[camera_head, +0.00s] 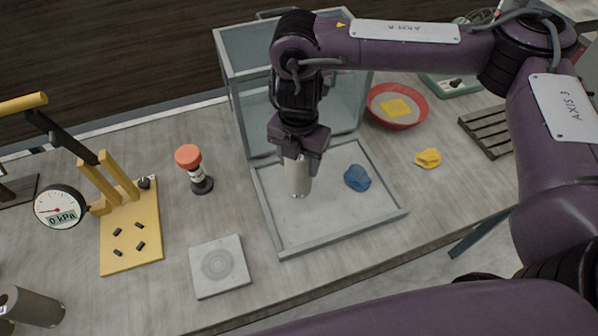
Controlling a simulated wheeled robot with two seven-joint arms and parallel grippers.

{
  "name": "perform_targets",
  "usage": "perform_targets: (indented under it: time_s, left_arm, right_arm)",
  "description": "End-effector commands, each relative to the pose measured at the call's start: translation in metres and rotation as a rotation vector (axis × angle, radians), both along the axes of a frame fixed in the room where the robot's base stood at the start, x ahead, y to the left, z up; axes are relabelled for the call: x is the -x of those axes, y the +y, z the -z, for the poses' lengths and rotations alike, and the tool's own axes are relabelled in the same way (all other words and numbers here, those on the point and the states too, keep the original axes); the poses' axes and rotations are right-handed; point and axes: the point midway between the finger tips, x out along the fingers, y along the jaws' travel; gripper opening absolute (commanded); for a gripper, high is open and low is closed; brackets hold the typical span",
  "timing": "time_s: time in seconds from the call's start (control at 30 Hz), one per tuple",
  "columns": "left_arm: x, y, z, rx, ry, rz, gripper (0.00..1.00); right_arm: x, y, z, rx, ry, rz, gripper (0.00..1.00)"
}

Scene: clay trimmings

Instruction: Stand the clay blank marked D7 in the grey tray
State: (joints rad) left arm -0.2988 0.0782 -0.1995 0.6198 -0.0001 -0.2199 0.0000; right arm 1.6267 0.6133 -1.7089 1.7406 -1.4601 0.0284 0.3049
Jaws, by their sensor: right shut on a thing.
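My right gripper (297,152) comes down from above and is shut on the upper part of a pale grey clay blank (298,178). The blank is an upright cylinder over the left part of the shallow grey tray (344,234). Small dark marks show near its lower end, but I cannot read D7 on it. I cannot tell whether its bottom touches the tray floor. A crumpled blue lump (357,178) lies in the tray, to the right of the blank and apart from it. My left gripper is not in view.
A red bowl (398,106) and a yellow lump (428,158) lie right.

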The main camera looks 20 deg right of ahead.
Motion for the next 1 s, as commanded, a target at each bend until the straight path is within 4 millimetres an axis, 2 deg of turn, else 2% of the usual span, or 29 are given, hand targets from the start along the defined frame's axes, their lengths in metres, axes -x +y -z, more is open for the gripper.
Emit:
perform_targets:
  time_s: [0.17, 0.43, 0.87, 0.9, 1.0]
  left_arm:
    - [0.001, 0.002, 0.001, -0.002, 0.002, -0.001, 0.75]
    - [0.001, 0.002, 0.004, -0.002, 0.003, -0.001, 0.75]
    - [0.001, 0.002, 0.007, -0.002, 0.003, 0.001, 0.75]
    - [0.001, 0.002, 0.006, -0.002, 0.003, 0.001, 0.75]
    - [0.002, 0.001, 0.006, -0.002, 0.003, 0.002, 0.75]
  right_arm:
    - [-0.001, 0.0, 0.012, -0.001, -0.001, 0.002, 0.12]
    - [0.0, 0.001, 0.045, -0.002, -0.001, 0.002, 0.12]
    - [-0.001, 0.0, 0.051, -0.002, -0.003, 0.001, 0.12]
    - [0.0, 0.0, 0.051, 0.0, -0.001, 0.001, 0.58]
    - [0.0, 0.0, 0.051, 0.0, -0.001, 0.001, 0.71]
